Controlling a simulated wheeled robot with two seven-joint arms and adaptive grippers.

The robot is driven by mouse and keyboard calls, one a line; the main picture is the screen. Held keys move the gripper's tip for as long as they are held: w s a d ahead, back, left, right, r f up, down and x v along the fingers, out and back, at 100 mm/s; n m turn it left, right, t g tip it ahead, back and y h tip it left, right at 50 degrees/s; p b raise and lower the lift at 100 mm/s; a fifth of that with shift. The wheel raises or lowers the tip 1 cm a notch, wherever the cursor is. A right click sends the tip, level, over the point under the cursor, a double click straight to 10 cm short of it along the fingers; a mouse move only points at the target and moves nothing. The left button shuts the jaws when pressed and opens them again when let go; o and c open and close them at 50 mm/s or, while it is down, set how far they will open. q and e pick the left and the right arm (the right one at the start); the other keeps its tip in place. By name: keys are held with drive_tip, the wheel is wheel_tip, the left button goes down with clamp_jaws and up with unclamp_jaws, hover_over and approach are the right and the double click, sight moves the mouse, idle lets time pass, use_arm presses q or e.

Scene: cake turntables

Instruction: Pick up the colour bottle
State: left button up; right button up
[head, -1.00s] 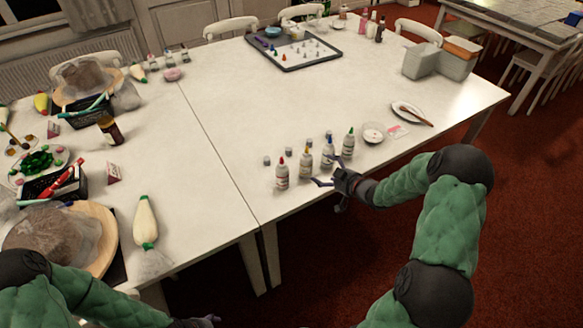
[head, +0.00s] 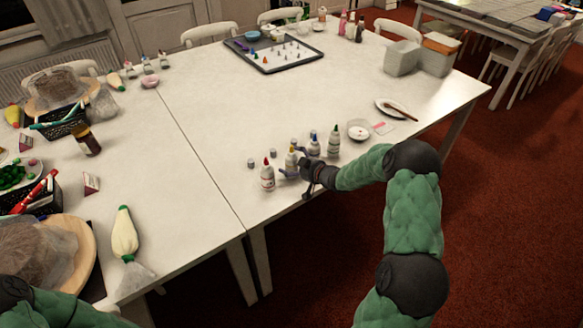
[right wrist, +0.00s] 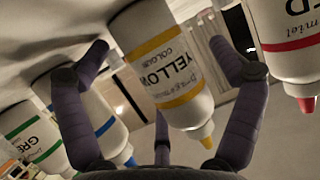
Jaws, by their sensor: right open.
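Several white colour bottles stand in a row near the front edge of the table: red-tipped (head: 267,177), yellow-tipped (head: 291,162), blue-tipped (head: 314,148) and green-tipped (head: 334,143). My right gripper (head: 297,174) is low at the row, its fingers at the yellow bottle. In the right wrist view the open fingers (right wrist: 159,52) lie on either side of the yellow bottle (right wrist: 172,62), with gaps visible. The blue bottle (right wrist: 105,120) is close by the left finger, and the red bottle (right wrist: 285,45) is beyond the right finger. My left gripper is out of view.
Small pots (head: 251,163) stand behind the bottles. A white bowl (head: 358,131) and a plate (head: 397,108) lie to the right. A dark-rimmed tray (head: 275,68) is at the back. A piping bag (head: 124,236) lies at left. The table's middle is clear.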

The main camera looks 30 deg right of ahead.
sight(297, 157)
drive_tip(key=shift+r, duration=0.1)
drive_tip(key=c, duration=0.9)
drive_tip(key=shift+r, duration=0.15)
drive_tip(key=shift+r+p, duration=0.3)
drive_tip(key=shift+r, duration=0.25)
wheel_tip(297, 157, up, 2)
drive_tip(key=shift+r+p, duration=0.2)
drive_tip(key=shift+p, duration=0.35)
drive_tip(key=s+a+r+p, duration=0.1)
drive_tip(key=s+r, duration=0.2)
drive_tip(key=s, duration=0.1)
drive_tip(key=s+a+r+p, duration=0.2)
drive_tip(key=s+r, duration=0.1)
drive_tip(key=s, duration=0.1)
drive_tip(key=s+a+r+p, duration=0.1)
drive_tip(key=s+r+p, duration=0.1)
drive_tip(key=s+r, duration=0.1)
drive_tip(key=shift+s+a, duration=0.4)
drive_tip(key=shift+s, duration=0.1)
drive_tip(key=shift+o, duration=0.3)
drive_tip(key=shift+s+a+r, duration=0.15)
drive_tip(key=shift+s+a, duration=0.05)
drive_tip(key=shift+s, duration=0.3)
